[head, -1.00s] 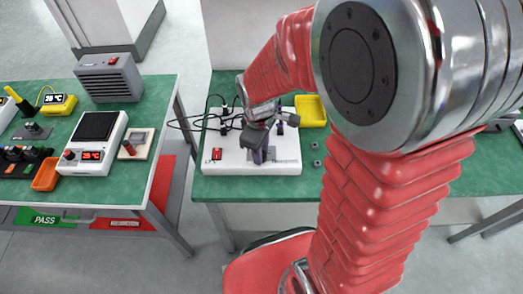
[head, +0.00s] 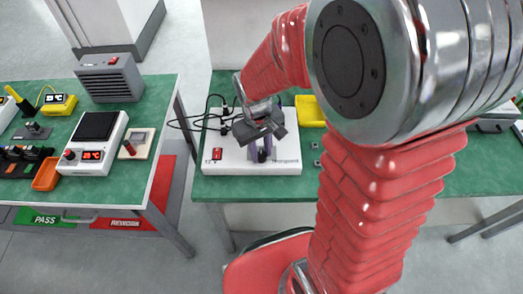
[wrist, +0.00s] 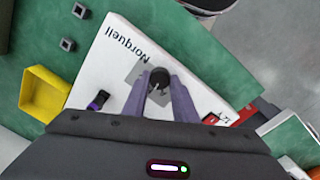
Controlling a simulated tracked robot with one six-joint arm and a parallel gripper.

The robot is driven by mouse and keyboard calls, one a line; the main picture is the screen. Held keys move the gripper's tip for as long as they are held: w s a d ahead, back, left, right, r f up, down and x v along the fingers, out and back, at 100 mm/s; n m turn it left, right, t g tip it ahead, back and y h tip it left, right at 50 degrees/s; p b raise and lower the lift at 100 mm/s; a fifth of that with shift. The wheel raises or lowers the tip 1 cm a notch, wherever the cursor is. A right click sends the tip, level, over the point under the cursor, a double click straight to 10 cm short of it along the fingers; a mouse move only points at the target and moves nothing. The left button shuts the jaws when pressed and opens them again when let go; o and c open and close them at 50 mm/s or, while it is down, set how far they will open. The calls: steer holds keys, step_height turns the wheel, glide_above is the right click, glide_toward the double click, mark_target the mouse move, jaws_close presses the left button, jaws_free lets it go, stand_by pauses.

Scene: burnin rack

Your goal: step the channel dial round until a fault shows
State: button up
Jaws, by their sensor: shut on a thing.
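The white Norquell box (head: 225,162) stands on the green bench, with a red switch (head: 217,154) at its front left. The channel dial is a round black knob with a pale pointer line (wrist: 159,76), on a grey plate (wrist: 136,72) in the wrist view. My gripper (head: 262,152) is over the box, and its two purple fingers (wrist: 160,86) are shut on the dial, one on each side. A small dark part with a purple face (wrist: 98,101) stands on the box beside the fingers. No fault sign is readable on the box; my gripper hides part of it.
Black leads (head: 212,118) run at the back left of the box. A yellow tray (wrist: 44,93) and small grey blocks (wrist: 67,44) lie beside it. A left bench (head: 150,95) holds instruments and an orange tray (head: 46,175). A red stool (head: 268,265) stands in front.

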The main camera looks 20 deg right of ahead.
steer(key=shift+m, duration=0.9)
steer(key=o, duration=1)
steer(key=shift+o, duration=0.2)
steer(key=shift+r, duration=0.15)
step_height(320, 180, up, 13)
steer(key=shift+a+r, duration=0.2)
steer(key=shift+a, duration=0.2)
steer(key=shift+w, duration=0.1)
